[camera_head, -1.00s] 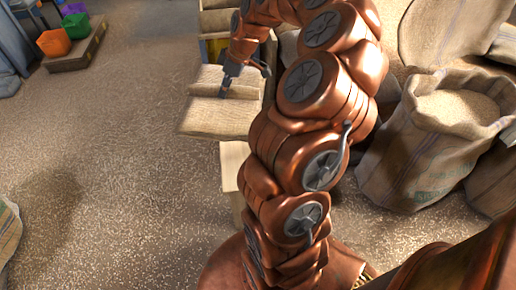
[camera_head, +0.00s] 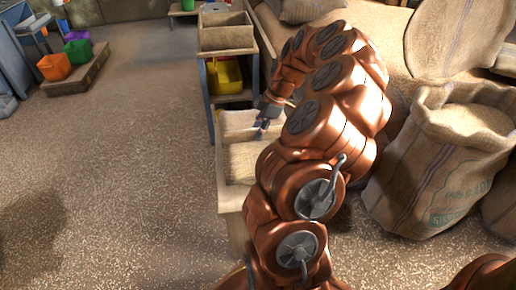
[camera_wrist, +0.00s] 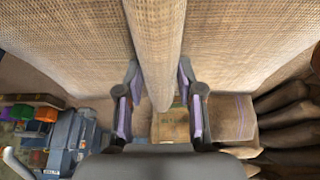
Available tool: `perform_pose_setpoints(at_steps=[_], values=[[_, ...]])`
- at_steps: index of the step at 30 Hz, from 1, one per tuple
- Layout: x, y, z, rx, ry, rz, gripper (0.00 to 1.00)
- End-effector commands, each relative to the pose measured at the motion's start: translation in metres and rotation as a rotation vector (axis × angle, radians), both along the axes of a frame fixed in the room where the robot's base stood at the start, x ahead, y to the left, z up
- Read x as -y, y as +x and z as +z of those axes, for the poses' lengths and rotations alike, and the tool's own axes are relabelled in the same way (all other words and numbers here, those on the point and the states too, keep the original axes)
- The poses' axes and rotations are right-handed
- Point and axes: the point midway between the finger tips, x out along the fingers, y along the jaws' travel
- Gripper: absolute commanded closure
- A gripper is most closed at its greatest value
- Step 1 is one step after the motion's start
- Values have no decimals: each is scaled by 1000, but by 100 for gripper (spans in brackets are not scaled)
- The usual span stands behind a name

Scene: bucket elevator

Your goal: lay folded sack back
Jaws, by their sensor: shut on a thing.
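The folded sack (camera_head: 238,122) is tan woven burlap. In the wrist view the sack (camera_wrist: 155,45) fills the upper part, with a raised fold running down between the fingers and broad cloth on both sides. My gripper (camera_wrist: 158,100) is shut on this fold. In the head view my gripper (camera_head: 264,126) is at the sack's right part, just above a pale wooden bench (camera_head: 232,200). More burlap (camera_head: 240,162) shows on the bench below it. My arm hides the right side, and I cannot tell whether the held sack touches what lies under it.
A rack (camera_head: 228,35) with wooden trays and a yellow bin (camera_head: 228,74) stands behind the bench. A full open grain sack (camera_head: 440,165) stands close on the right. Coloured buckets (camera_head: 56,67) sit on a low platform far left. The floor on the left is clear.

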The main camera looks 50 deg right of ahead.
Motion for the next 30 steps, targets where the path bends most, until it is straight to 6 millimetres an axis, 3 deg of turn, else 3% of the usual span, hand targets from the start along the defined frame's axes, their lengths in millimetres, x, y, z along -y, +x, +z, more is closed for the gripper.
perform_pose_setpoints(at_steps=[3,16,29,30], values=[[0,-1,-20,-2,3,-1,100],[-1,0,-60,-2,3,0,100],[-1,0,-65,1,0,-1,100],[0,0,-64,0,0,0,60]])
